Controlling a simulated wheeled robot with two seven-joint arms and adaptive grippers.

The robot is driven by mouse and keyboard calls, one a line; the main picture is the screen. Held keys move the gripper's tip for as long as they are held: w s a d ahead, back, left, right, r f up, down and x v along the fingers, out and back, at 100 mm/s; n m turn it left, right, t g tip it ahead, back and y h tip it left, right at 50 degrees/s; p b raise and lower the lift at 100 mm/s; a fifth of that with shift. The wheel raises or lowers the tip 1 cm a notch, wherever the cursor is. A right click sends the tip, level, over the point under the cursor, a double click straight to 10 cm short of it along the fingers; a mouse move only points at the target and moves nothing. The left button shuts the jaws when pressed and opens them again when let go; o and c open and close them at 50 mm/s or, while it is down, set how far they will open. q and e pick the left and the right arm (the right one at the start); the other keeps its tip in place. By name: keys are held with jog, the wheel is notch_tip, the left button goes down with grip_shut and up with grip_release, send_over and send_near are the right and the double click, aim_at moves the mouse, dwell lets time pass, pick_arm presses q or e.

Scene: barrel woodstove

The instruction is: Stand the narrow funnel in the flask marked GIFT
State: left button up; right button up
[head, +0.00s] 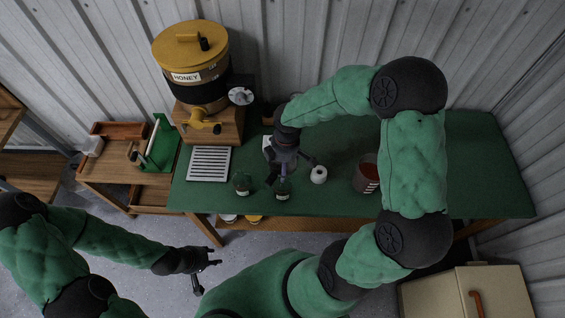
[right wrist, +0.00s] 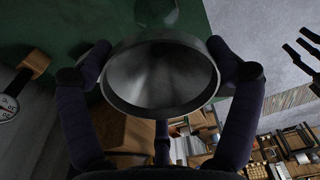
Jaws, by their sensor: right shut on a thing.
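My right gripper (head: 290,172) is over the green table near its front edge. It is shut on a grey metal funnel (right wrist: 160,78), whose wide mouth faces the camera between the fingers in the right wrist view. In the head view the funnel is mostly hidden by the gripper. A small dark glass flask (head: 283,189) stands just below and in front of this gripper. Another flask (head: 242,183) stands to its left. Their labels are too small to read, and I cannot tell whether the funnel touches a flask. My left gripper (head: 208,273) is open and empty, off the table's front.
A yellow honey tank (head: 190,60) on a wooden stand and a slotted tray (head: 209,163) are at the left. A small white round thing (head: 319,175) and a red-filled container (head: 367,173) stand to the right. The table's right end (head: 485,170) is clear.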

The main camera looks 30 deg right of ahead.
jog(key=shift+f+b, duration=1)
jog(key=shift+f, duration=0.35)
dwell(0.4)
jog(key=o, duration=1.1)
jog(key=shift+o, duration=0.2)
jog(key=shift+r, duration=0.1)
jog(key=shift+s+d+r+p, duration=0.1)
jog(key=shift+r+p, duration=1.2)
jog(key=shift+r, duration=0.2)
jog(key=shift+d+r+p, duration=0.1)
jog(key=shift+r+p, duration=1.15)
jog(key=shift+r, duration=0.2)
notch_tip(320, 180, up, 12)
jog(key=shift+s+d, duration=0.15)
jog(key=shift+d, duration=0.25)
